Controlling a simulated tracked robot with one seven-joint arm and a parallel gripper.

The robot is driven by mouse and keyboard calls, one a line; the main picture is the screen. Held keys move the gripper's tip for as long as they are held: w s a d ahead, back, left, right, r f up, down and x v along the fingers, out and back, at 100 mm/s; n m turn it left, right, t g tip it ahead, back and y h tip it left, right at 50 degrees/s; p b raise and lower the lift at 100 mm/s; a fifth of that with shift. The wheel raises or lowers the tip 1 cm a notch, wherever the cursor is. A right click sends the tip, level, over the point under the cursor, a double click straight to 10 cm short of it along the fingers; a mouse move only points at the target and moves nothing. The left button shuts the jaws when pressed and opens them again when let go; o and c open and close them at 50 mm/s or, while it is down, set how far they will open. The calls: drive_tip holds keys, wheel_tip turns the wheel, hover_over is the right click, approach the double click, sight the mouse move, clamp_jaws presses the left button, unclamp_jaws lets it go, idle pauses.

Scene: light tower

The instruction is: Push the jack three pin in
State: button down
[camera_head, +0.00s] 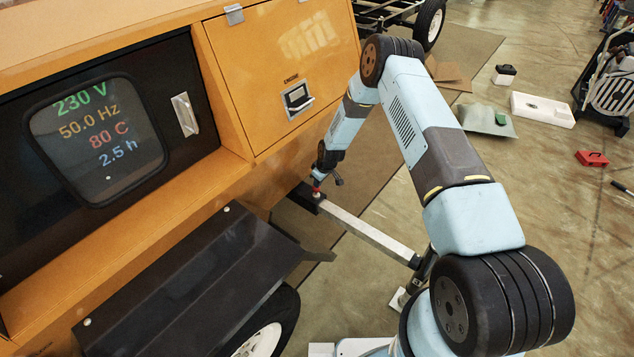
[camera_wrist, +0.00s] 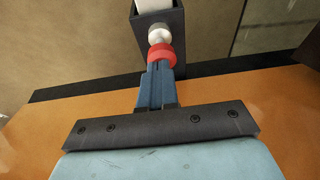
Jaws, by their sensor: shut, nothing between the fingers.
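The jack pin shows in the wrist view as a red collar (camera_wrist: 161,54) with a silver ball-like part (camera_wrist: 159,34) beyond it. It sits at a dark square bracket (camera_wrist: 178,28) on the end of the pale outrigger beam. In the head view the pin (camera_head: 317,194) is a small red spot on that bracket, under my wrist. My gripper (camera_wrist: 159,70) is shut with nothing between its fingers. Its fingertips are right at the red collar and seem to touch it; they hide its near side. How deep the pin sits cannot be told.
The pale beam (camera_head: 365,232) runs from the bracket to a jack leg at lower right. The orange cabinet (camera_head: 170,215) and a black fender (camera_head: 200,285) stand close on the left. A screen (camera_head: 97,135) shows readings. Open floor with scattered items lies to the right.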

wheel_tip(320, 180, up, 4)
drive_tip(key=shift+r, duration=0.2)
drive_tip(key=v, duration=0.9)
drive_tip(key=shift+r, duration=0.25)
drive_tip(key=shift+d, duration=0.15)
